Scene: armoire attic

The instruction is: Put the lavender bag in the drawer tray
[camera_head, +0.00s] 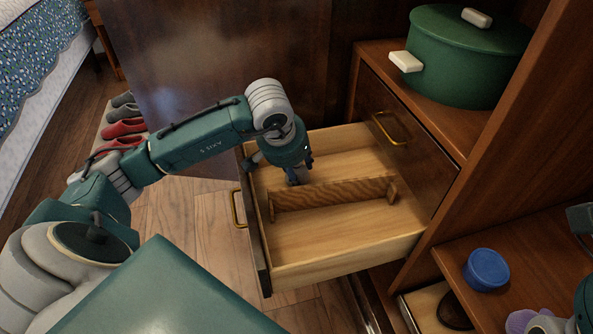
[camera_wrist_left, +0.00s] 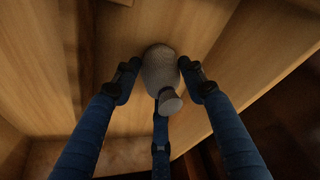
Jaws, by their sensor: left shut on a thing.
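My left gripper (camera_head: 297,176) reaches down into the open drawer tray (camera_head: 345,247), on the far side of its wooden divider. In the left wrist view, its blue fingers (camera_wrist_left: 160,90) are closed around a small grey bag (camera_wrist_left: 160,72) with a narrowed neck and a round knob-like end. I take this to be the lavender bag. In the head view the bag is hidden by the gripper. Pale wood fills the wrist view behind the bag; whether the bag touches the drawer floor I cannot tell. My right gripper does not clearly show.
The wooden divider (camera_head: 332,195) splits the drawer; the near compartment is empty. A green pot (camera_head: 465,60) stands on the cabinet top at right. A blue lidded jar (camera_head: 486,269) and a purple object (camera_head: 522,320) are at lower right. Shoes (camera_head: 124,127) stand at left.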

